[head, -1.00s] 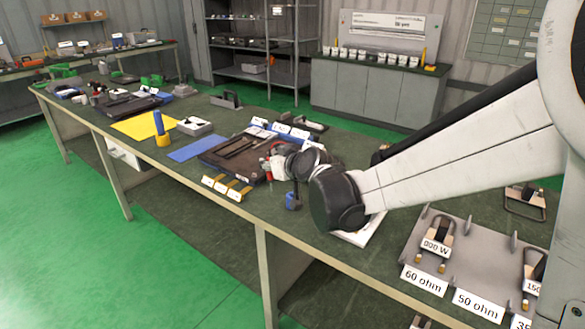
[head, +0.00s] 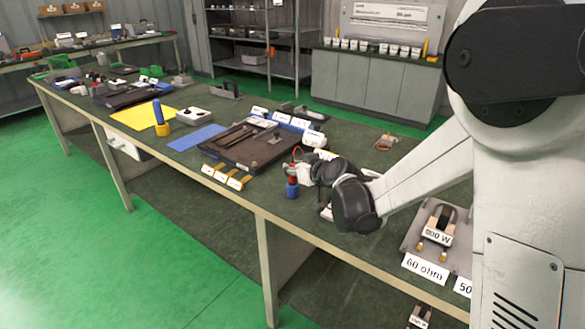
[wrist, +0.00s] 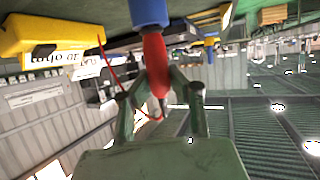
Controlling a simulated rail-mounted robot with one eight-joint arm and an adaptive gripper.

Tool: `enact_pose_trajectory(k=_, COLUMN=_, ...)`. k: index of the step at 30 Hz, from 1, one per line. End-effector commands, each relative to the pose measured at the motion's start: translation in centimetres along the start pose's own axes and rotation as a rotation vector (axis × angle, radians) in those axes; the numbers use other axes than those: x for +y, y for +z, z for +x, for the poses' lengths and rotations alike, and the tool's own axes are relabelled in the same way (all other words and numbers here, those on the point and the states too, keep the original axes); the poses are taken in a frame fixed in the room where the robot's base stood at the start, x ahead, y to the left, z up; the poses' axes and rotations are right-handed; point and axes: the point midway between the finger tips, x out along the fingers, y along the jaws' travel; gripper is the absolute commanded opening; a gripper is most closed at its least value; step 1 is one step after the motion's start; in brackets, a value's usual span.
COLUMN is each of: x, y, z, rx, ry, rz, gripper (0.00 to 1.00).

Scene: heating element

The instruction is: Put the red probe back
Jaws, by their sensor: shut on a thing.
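The red probe (head: 293,172) is upright in the head view, directly above a blue cylindrical holder (head: 292,190) near the table's front edge. My gripper (head: 297,171) is shut on the red probe. In the wrist view, the red probe (wrist: 155,62) lies between my gripper's fingertips (wrist: 157,75), and its end meets the blue holder (wrist: 148,12). I cannot tell how deep the probe sits in the holder. A thin red lead runs from the probe toward a yellow device (wrist: 50,35) with a white label in the wrist view.
A dark tray-like board (head: 235,152) lies left of my gripper, with several small labelled brass pieces (head: 228,177) at its front. A blue mat (head: 197,137), a yellow mat (head: 135,117) and a blue tool in a yellow stand (head: 161,125) are farther left. A resistor board (head: 415,240) stands right.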

Motion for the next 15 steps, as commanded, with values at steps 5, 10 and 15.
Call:
enact_pose_trajectory(k=5, x=-0.01, y=-0.04, z=-0.02, rx=0.0, ry=0.0, rz=0.0, gripper=0.0)
enact_pose_trajectory(k=10, x=-0.02, y=0.25, z=0.11, rx=0.0, ry=0.0, rz=0.0, gripper=0.18)
enact_pose_trajectory(k=15, x=-0.01, y=0.19, z=0.09, rx=0.0, ry=0.0, rz=0.0, gripper=0.33)
